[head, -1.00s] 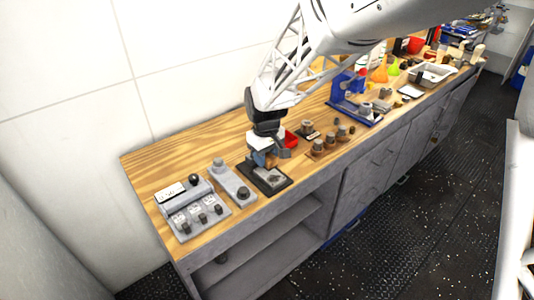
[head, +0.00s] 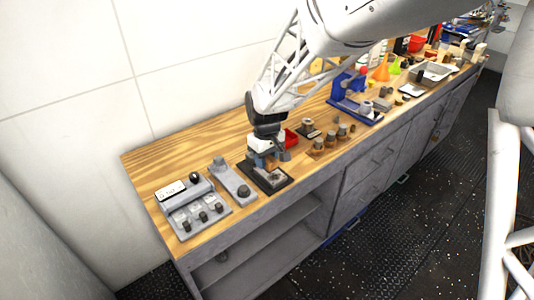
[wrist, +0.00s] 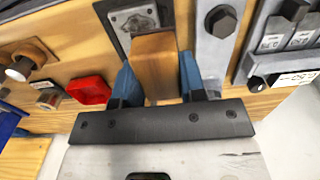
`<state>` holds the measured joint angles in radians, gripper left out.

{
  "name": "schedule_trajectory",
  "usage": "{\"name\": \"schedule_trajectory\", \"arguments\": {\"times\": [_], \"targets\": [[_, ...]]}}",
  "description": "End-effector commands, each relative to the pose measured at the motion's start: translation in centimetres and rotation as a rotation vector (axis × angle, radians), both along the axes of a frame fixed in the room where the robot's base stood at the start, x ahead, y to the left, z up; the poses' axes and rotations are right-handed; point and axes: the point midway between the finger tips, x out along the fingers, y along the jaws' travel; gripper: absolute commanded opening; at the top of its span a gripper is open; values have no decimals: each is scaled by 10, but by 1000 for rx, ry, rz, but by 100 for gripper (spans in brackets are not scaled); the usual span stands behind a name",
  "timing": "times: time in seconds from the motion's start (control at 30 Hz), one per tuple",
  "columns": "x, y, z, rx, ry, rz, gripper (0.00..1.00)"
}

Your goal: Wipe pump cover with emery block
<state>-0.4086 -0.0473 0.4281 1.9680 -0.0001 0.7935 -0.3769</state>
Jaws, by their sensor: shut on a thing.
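My gripper (head: 268,158) is over the near part of the bench. In the wrist view its two blue fingers (wrist: 157,70) are shut on a brown block, the emery block (wrist: 153,55). The pump cover (wrist: 134,20) is a grey metal plate with a fastener, set on a dark square base. It also shows in the head view (head: 269,178), just below my gripper. The block overlaps the edge of the base in the wrist view. I cannot tell whether the block touches the cover; its underside is hidden.
A grey bracket (head: 231,182) with a bolt and a grey switch panel (head: 200,208) stand left of the cover. A red tray (head: 291,137) and several brown-based knobs (head: 330,139) are to the right. A blue stand (head: 350,95) is farther along. Bare wood lies behind.

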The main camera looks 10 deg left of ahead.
Motion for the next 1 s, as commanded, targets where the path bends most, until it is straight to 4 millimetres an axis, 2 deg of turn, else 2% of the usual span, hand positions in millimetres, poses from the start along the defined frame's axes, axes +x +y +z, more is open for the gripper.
{"name": "schedule_trajectory", "arguments": {"times": [0.7,0.73,0.77,1.0], "targets": [[2,-1,-70,-1,1,-1,12],[5,-4,-65,1,-3,-1,12],[6,-6,-66,1,-1,-1,8],[22,-22,-70,-1,1,-1,8]]}}
